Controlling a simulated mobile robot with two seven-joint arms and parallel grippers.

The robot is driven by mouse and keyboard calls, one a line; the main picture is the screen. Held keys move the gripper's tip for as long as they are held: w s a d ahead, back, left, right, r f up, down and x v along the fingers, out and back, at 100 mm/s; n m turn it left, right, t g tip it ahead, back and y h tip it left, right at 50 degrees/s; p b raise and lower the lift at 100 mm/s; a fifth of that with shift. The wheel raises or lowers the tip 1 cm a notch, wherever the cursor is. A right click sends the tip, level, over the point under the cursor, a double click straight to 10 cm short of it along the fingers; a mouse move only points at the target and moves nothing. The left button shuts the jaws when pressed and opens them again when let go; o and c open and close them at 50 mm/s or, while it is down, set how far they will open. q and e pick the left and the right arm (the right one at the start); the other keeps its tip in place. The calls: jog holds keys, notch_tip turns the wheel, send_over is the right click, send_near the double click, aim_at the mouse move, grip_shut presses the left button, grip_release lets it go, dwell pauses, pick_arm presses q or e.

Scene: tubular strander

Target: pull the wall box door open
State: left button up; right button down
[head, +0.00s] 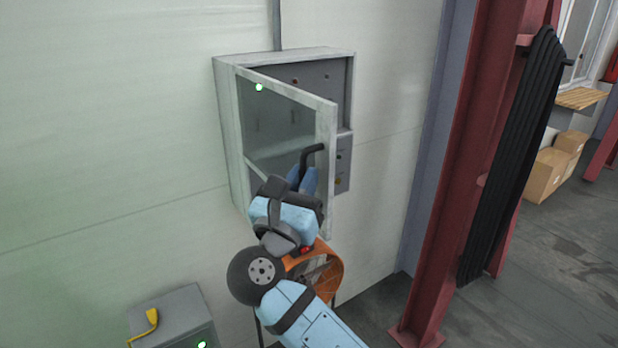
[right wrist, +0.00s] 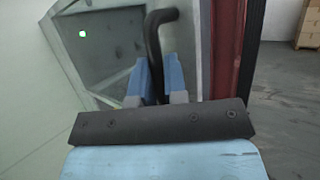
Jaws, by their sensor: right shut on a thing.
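The grey wall box (head: 226,130) is fixed to the pale wall. Its framed, see-through door (head: 326,120) is hinged on the left and stands partly open, swung out from the box. A black bent handle (head: 314,150) sits at the door's right edge; it also shows in the right wrist view (right wrist: 153,45). My right gripper (head: 303,180) is shut on the handle, with its blue fingers (right wrist: 159,80) on either side of it. Part of the handle is hidden between the fingers. My left gripper is not in view.
An orange round object (head: 330,272) stands below the box, partly behind my right arm. A grey cabinet with a yellow lever (head: 172,318) is at lower left. A red steel column (head: 480,150) with black cables (head: 510,150) stands to the right. Cardboard boxes (head: 548,172) lie farther back.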

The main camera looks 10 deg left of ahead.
dwell(0.3)
jog(key=c, duration=1.2)
grip_release()
jog(key=shift+w+a, duration=0.1)
